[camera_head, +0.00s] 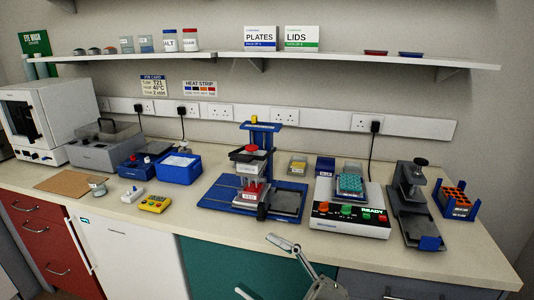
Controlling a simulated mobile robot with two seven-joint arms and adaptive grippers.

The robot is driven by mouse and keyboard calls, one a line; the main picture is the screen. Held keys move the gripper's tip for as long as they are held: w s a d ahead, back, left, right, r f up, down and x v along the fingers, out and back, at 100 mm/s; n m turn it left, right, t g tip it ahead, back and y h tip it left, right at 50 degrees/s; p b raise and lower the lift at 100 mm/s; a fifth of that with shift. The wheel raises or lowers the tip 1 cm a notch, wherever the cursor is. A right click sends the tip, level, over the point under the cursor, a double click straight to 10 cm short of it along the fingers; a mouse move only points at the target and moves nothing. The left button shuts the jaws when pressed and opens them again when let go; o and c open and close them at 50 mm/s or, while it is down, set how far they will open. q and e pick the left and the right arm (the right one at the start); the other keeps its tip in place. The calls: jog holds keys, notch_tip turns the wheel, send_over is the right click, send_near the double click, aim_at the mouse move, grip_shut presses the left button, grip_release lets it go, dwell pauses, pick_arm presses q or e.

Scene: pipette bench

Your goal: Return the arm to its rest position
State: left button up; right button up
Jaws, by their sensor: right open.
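My right gripper (257,265) shows at the bottom edge, right of centre, in front of the teal cabinet door (225,265). Its two grey fingers are spread wide apart with nothing between them. It is below and in front of the bench top (150,212), apart from everything on it. Part of the gripper and the rest of its arm are cut off by the lower picture edge. My left gripper and left arm are not in view.
A blue-framed press (257,140) stands mid-bench on its blue base. Right of it are a white device (350,215) reading READY, a dark clamp stand (410,205) and a blue rack (457,200). The bench's front strip is mostly clear.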

jog(key=d+f+m+t+h, duration=0.3)
jog(key=d+f+m+h, duration=0.35)
jog(key=f, duration=0.25)
jog(key=d+f+m+t+h, duration=0.3)
jog(key=d+f+m+h, duration=0.3)
jog(key=f+m, duration=0.25)
jog(key=s+d+f+m+g+h, duration=0.2)
jog(key=s+d+f, duration=0.2)
jog(key=f, duration=0.5)
jog(key=s+d+f+m+g+h, duration=0.2)
jog(key=s+d+f, duration=0.3)
jog(key=s+f, duration=0.3)
jog(key=shift+s+f+g, duration=0.2)
jog(key=shift+f+g, duration=0.2)
jog(key=shift+f, duration=0.25)
